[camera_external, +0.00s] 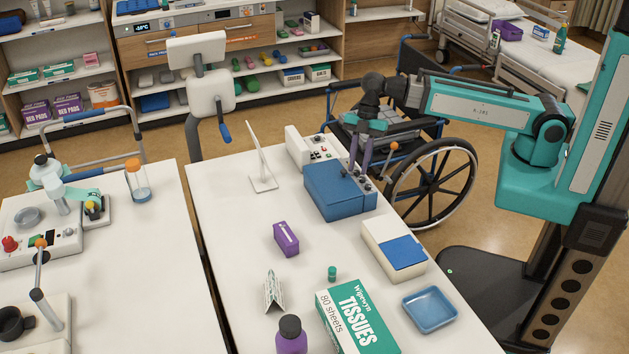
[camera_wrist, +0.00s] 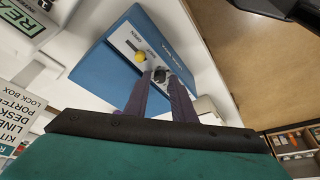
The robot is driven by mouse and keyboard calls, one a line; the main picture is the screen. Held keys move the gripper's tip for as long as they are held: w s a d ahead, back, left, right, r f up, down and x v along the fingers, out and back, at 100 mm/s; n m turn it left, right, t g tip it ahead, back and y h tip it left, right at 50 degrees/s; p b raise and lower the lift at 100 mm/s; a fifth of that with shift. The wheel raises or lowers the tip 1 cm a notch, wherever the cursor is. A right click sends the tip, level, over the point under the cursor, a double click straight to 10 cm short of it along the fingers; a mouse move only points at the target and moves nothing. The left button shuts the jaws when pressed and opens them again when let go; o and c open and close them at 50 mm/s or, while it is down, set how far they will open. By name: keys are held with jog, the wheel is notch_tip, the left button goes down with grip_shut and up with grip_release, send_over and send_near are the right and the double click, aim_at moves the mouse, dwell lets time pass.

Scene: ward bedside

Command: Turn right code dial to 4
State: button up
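A blue lock box (camera_external: 330,195) stands on the white table, with a pale control panel along its right side. In the wrist view the box (camera_wrist: 108,65) shows a panel with a yellow knob (camera_wrist: 139,57), the word OPEN and a small dark dial (camera_wrist: 159,74). The dial's digits are too small to read. My gripper (camera_external: 358,171) points down at the panel from above, with its two purple fingers parted. In the wrist view its fingertips (camera_wrist: 160,82) are close at the dark dial and partly hide it. I cannot tell whether they press on it.
A white device with buttons (camera_external: 314,148) stands just behind the box, and a white panel stand (camera_external: 262,172) is to its left. A white box with a blue lid (camera_external: 393,247), a purple box (camera_external: 286,238) and a tissue box (camera_external: 357,318) lie nearer. A wheelchair (camera_external: 432,185) stands beyond the table's right edge.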

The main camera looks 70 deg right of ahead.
jog(key=shift+c, duration=0.2)
grip_shut()
